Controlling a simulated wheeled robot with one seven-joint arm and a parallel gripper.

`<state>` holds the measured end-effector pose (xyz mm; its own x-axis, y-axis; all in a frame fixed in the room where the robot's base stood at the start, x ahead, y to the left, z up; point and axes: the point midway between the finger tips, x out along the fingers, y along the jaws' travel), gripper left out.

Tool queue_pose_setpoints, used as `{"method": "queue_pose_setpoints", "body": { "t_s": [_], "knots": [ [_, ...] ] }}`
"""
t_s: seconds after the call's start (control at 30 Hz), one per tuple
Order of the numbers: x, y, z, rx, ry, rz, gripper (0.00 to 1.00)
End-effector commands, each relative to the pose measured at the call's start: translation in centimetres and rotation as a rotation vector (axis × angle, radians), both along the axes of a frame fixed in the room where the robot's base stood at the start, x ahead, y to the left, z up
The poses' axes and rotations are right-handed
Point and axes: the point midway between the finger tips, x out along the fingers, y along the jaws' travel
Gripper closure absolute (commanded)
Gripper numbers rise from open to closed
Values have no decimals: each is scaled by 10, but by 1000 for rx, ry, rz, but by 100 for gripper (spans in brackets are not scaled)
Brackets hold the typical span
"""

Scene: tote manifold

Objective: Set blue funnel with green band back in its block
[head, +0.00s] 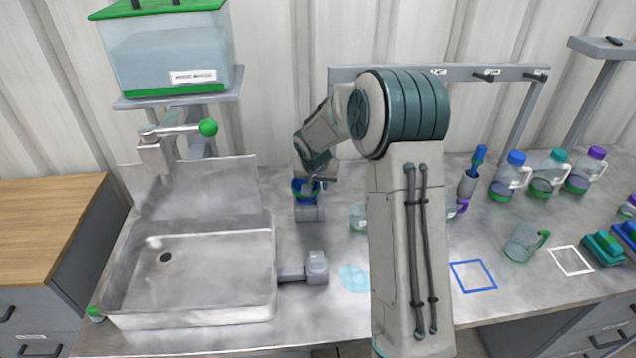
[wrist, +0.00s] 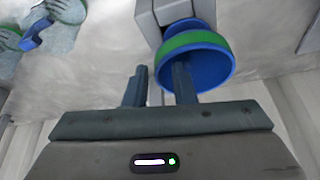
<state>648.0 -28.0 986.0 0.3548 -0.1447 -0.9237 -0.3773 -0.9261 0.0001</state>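The blue funnel with a green band (head: 304,196) sits in its grey block (head: 309,213) on the counter, just right of the sink. In the wrist view the funnel (wrist: 207,72) shows its wide blue mouth, with its narrow end at the grey block (wrist: 168,12). How deep it sits there is hidden. My gripper (head: 318,181) is at the funnel's rim. In the wrist view my gripper (wrist: 158,80) has its fingers apart. One finger overlaps the funnel's mouth and the other is just outside the rim, with a gap visible between them.
The sink (head: 190,265) is to the left, with a green-knobbed tap (head: 207,128). A second grey block (head: 317,267) stands nearer on the counter, beside a light blue puddle (head: 354,278). Several bottles, a clear mug (head: 523,243) and a blue square outline (head: 472,276) are to the right.

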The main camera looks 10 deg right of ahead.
Motion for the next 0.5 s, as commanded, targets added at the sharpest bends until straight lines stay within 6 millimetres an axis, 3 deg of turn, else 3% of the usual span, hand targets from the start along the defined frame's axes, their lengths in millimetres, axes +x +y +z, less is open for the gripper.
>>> {"method": "queue_pose_setpoints", "body": {
  "t_s": [0.17, 0.5],
  "knots": [
    [-1, 0, 4, 0, -1, 0, 77],
    [-23, 7, 61, 0, -5, -1, 77]
  ]
}}
